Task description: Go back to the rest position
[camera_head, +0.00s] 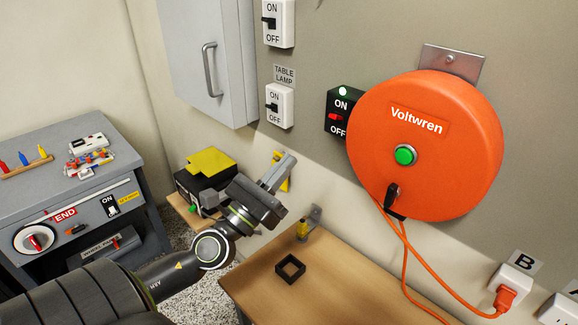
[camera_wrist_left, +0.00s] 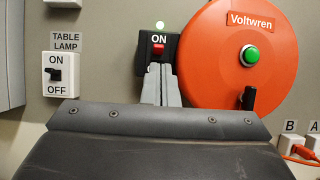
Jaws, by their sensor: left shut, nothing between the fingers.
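My left gripper (camera_head: 280,170) reaches in from the lower left, in the air in front of the wall. Its two fingers lie together with nothing between them. In the left wrist view the shut fingers (camera_wrist_left: 160,82) point up toward a black ON/OFF switch box (camera_wrist_left: 157,50) and cover its lower part. In the head view the gripper is apart from that switch box (camera_head: 338,112), below and left of it. My right gripper is not in view.
An orange Voltwren reel (camera_head: 450,160) with a green button hangs on the wall. Its cord runs to a plug at socket B (camera_head: 512,280). A wooden table (camera_head: 340,295) with a black square frame (camera_head: 290,268) is below. A grey cabinet (camera_head: 60,190) stands left.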

